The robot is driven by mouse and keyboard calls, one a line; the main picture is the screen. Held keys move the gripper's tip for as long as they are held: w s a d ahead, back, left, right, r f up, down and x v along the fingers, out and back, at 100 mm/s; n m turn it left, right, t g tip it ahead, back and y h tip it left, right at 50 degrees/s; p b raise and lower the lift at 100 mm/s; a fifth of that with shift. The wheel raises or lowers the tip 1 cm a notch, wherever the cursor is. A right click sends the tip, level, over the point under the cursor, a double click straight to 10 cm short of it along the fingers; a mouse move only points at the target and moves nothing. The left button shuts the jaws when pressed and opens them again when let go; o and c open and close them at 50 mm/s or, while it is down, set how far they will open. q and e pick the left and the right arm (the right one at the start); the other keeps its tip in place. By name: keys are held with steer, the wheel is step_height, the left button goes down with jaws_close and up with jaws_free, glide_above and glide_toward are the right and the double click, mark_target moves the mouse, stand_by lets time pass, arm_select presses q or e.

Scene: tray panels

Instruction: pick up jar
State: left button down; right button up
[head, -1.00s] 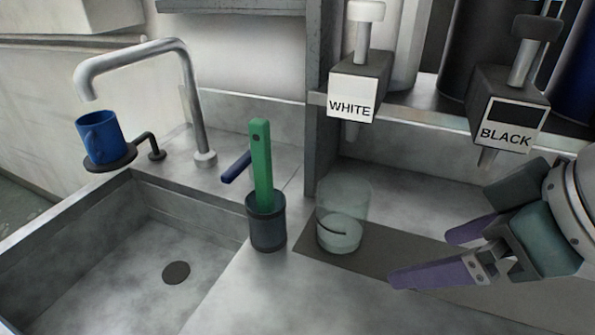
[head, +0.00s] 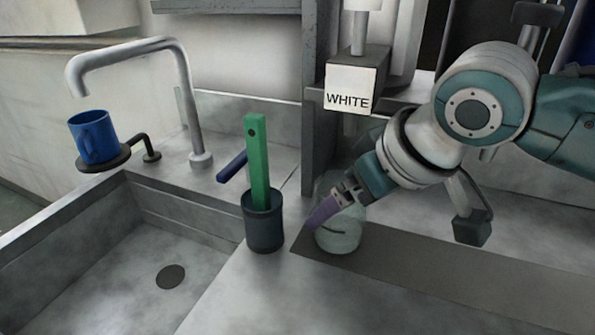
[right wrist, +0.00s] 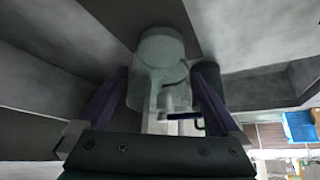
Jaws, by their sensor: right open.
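The clear glass jar (head: 340,236) stands upright on the dark mat, with pale contents in its lower part. My right gripper (head: 322,210) reaches in from the right at the jar, its purple fingers at the jar's upper part and hiding some of it. In the right wrist view the jar (right wrist: 160,75) lies between the two spread fingers of the right gripper (right wrist: 160,95). The gripper is open, with no clear closing on the glass. My left gripper is not in view.
A dark cup (head: 264,228) holding a green stick (head: 257,165) stands close left of the jar. The WHITE dispenser (head: 350,88) hangs above. The sink (head: 130,270) and a blue mug (head: 95,135) are at left. The dark mat (head: 450,275) is clear at right.

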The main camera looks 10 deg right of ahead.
steer(key=shift+w+f, duration=0.1)
steer(key=shift+f, duration=0.1)
jaws_close()
stand_by(0.7)
steer(key=shift+r, duration=0.1)
